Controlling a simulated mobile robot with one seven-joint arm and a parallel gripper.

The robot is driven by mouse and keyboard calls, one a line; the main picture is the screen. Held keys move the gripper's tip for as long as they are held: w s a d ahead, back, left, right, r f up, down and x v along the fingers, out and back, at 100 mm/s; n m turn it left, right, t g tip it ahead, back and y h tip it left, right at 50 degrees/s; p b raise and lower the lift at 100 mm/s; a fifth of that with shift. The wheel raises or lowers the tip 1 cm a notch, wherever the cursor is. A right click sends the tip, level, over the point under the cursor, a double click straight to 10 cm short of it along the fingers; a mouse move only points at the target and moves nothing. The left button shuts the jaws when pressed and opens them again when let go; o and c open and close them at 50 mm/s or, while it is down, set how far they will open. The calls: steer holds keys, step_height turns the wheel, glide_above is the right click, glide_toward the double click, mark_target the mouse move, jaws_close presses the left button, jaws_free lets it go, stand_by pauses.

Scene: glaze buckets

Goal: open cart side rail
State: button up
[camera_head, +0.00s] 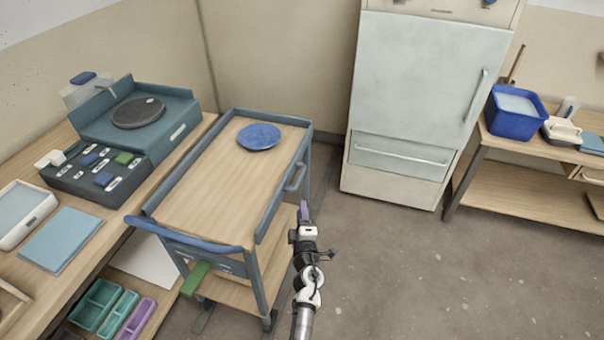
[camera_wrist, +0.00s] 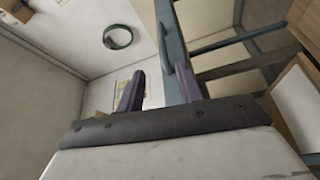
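The cart (camera_head: 205,195) has a wooden top and a blue-grey frame. Its side rail (camera_head: 273,207) runs along the right edge of the top, with a bar handle (camera_head: 296,177) on its outer face. My gripper (camera_head: 304,210) is outside the rail, to the right of the cart and just nearer than the handle. In the wrist view, the two purple fingers of my gripper (camera_wrist: 158,90) stand apart with nothing seen held between them. The side rail (camera_wrist: 174,25) and handle (camera_wrist: 164,45) show beyond the fingertips. I see no contact with the handle.
A blue plate (camera_head: 259,137) lies on the cart top. A workbench (camera_head: 85,258) with a turntable unit stands close on the cart's left. A pale cabinet (camera_head: 425,75) is behind, and a table (camera_head: 520,195) with a blue bucket (camera_head: 513,112) is at right. The floor right of the cart is clear.

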glide_toward(299, 178)
steer(key=shift+w, duration=2.3)
steer(key=w+b, duration=0.2)
steer(key=w, duration=0.1)
steer(key=w+b, duration=0.1)
steer(key=b, duration=0.1)
steer(key=shift+w+a+f, duration=0.2)
steer(key=shift+w+a, duration=0.05)
steer(key=shift+w, duration=0.1)
steer(key=shift+w+r+b, duration=0.2)
steer(key=shift+w+b, duration=0.15)
steer(key=shift+w, duration=0.05)
steer(key=shift+c, duration=0.4)
jaws_close()
